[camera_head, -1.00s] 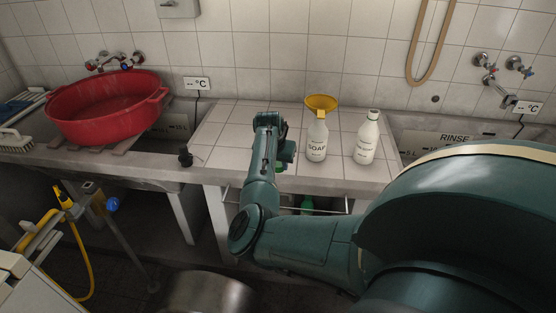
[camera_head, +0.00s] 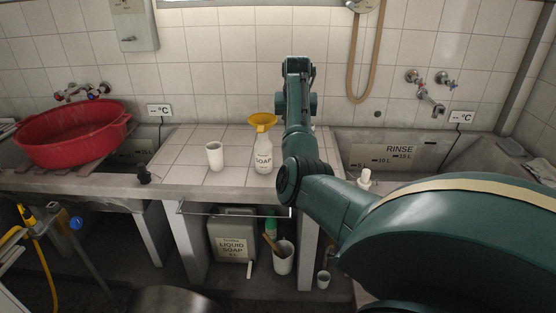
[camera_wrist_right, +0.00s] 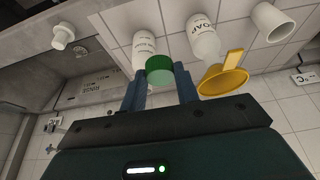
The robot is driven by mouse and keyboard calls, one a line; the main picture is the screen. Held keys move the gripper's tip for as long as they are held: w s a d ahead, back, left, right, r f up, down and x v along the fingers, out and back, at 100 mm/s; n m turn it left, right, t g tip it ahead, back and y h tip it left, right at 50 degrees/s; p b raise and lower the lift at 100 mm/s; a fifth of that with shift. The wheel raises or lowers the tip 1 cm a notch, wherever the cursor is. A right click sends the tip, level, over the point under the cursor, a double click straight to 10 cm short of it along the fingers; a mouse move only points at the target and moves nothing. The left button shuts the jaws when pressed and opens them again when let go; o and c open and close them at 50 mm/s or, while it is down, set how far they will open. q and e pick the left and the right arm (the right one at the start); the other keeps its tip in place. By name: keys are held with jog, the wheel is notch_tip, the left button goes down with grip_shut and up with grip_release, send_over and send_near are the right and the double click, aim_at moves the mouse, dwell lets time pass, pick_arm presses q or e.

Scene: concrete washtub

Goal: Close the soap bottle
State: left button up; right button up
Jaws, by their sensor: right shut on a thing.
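My right gripper (camera_wrist_right: 160,90) is shut on a green cap (camera_wrist_right: 160,70). The cap overlaps the second bottle's top end in the picture; I cannot tell whether they touch. My left gripper is out of view.
A white cup (camera_head: 214,156) stands left of the SOAP bottle. A red basin (camera_head: 70,140) rests on the left sink. The RINSE sink (camera_head: 400,158) lies at right. A liquid soap canister (camera_head: 232,238) and a white bucket (camera_head: 283,260) are under the counter.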

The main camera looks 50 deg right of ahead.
jog(key=shift+s+d+r, duration=0.15)
jog(key=shift+d+r, duration=0.25)
jog(key=shift+r, duration=0.2)
jog(key=shift+s+d+r, duration=0.1)
jog(key=shift+d+r, duration=0.3)
jog(key=shift+r, duration=0.15)
jog(key=s+a+f+n, duration=0.1)
jog(key=s+a+f, duration=0.1)
jog(key=a+f, duration=0.55)
jog(key=s+a+f, duration=0.2)
jog(key=a+f, duration=0.3)
jog(key=a, duration=0.6)
jog(key=s+a+r+n+y, duration=0.1)
jog(key=s+a+n, duration=0.2)
jog(key=a, duration=0.5)
jog(key=s+a+r+n+t+y, duration=0.1)
jog(key=s+a+r+n, duration=0.1)
jog(key=a, duration=0.7)
jog(key=s+a+r+n+y, duration=0.1)
jog(key=s+a+n, duration=0.3)
jog(key=a, duration=0.5)
jog(key=shift+a+r+t+y, duration=0.25)
jog(key=shift+t+y, duration=0.05)
